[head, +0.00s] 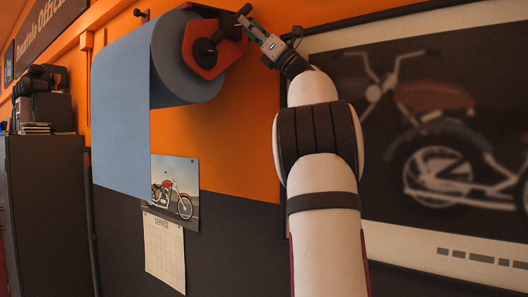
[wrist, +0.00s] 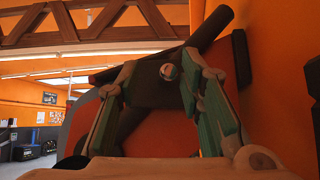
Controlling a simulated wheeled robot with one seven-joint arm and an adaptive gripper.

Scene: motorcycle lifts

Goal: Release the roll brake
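A big blue paper roll (head: 185,65) hangs on the orange wall, its sheet hanging down. A red end plate (head: 203,62) with a dark hub and a black lever-like handle (head: 212,46) sits at its right end; I take this for the roll brake. My gripper (head: 254,24) is at the upper right of the handle, close to it. In the wrist view the two fingers of my gripper (wrist: 160,62) stand apart. The dark brake handle (wrist: 205,30) crosses at their tips, with a dark block and a small round end between them. Whether the fingers touch it is unclear.
A framed motorcycle picture (head: 430,130) fills the wall on the right, close behind my arm. A motorcycle poster (head: 175,185) and a calendar (head: 165,250) hang under the roll. A dark cabinet (head: 45,210) stands at left.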

